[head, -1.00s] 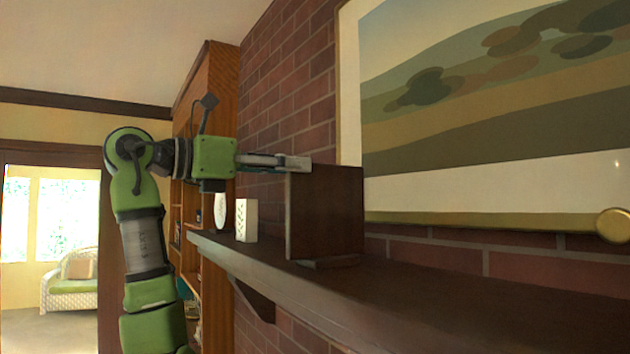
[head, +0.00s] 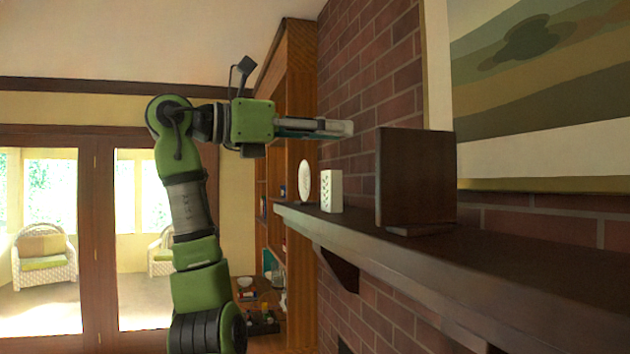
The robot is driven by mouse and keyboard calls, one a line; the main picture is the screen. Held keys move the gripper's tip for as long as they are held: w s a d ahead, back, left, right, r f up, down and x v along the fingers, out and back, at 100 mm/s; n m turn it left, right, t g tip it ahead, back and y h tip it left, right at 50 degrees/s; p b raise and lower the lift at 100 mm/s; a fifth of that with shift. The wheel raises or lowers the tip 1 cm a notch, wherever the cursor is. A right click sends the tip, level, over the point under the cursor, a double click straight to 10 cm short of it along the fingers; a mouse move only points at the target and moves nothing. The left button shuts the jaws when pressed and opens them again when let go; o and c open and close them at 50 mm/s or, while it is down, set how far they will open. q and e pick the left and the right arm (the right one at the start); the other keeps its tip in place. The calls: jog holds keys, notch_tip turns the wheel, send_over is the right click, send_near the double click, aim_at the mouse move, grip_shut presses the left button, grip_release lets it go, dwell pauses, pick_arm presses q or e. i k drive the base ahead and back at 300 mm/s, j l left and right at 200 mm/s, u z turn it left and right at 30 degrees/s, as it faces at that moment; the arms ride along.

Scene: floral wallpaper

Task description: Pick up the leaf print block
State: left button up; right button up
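The leaf print block (head: 331,190) is a small, upright white block with a cut leaf-like pattern. It stands near the far end of the dark mantel shelf (head: 400,257). My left gripper (head: 340,128) is above the block in the picture, with a clear gap between them. Its fingers point right and are seen from the side, so I cannot tell how far apart they are. Nothing shows held in it. My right gripper is out of view.
A white oval object (head: 304,182) stands just left of the block. A dark brown box (head: 415,180) stands to the right on the shelf. A brick wall (head: 350,100) and a framed landscape picture (head: 540,100) are behind. The nearer shelf is bare.

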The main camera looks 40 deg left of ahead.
aim_at(331, 180)
jog(key=u, duration=1.35)
